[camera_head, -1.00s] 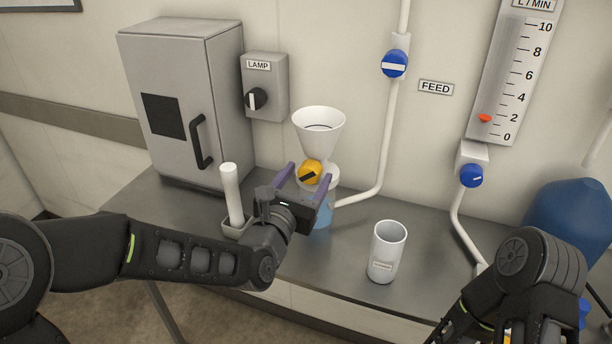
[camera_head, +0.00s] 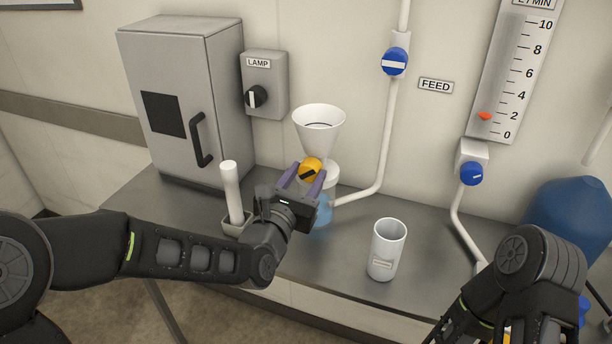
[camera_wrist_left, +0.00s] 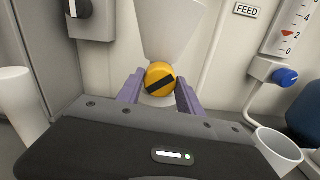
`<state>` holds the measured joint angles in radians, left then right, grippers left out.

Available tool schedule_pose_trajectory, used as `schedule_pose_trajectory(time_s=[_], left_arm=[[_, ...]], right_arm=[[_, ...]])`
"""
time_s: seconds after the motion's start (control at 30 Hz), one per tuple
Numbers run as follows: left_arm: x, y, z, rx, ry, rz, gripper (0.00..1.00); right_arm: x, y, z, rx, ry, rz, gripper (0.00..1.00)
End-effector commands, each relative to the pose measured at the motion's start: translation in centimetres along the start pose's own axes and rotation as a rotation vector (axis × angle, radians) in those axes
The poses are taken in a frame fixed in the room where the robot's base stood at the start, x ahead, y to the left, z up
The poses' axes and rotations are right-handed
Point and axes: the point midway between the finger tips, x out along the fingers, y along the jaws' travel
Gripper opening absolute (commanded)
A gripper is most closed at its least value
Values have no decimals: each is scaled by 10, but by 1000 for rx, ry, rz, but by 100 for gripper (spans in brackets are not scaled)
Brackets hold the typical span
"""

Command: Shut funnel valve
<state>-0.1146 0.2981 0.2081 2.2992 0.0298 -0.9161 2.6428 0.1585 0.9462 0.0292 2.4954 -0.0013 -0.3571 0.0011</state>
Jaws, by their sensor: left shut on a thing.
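The white funnel (camera_head: 319,122) stands at the back of the bench, above a clear vessel with bluish content (camera_head: 322,214). Its valve has a round yellow knob (camera_head: 311,168) with a dark bar across its face. In the left wrist view the knob (camera_wrist_left: 159,77) faces me and the bar runs on a slant, lower left to upper right. My left gripper (camera_head: 304,181) has its purple fingers on both sides of the knob and is shut on it. My right gripper is not clearly seen; only my right arm shows at the lower right.
A white cup (camera_head: 387,249) stands on the bench right of the left gripper. A white cylinder in a holder (camera_head: 232,195) stands to the left. Behind are a grey cabinet (camera_head: 182,95), a lamp switch (camera_head: 257,97) and a feed pipe with blue valves (camera_head: 394,62).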

Motion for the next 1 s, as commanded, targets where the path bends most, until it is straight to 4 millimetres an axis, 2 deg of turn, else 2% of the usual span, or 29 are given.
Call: schedule_pose_trajectory(time_s=[0.17,0.43,0.57,0.83,0.87,1.0], left_arm=[[0,0,-5,58,-2,0,3],[0,-1,-7,298,-4,1,3],[0,-1,-3,366,-1,0,3],[0,-1,0,373,2,-2,3],[0,-1,0,373,2,-2,44],[0,-1,0,372,1,-1,55]], right_arm=[[16,6,0,0,1,0,65],[59,23,0,-2,1,1,65],[64,26,0,-3,1,1,65],[62,25,0,-3,2,1,65],[62,25,0,-3,2,1,65],[62,24,0,-3,2,1,65]])
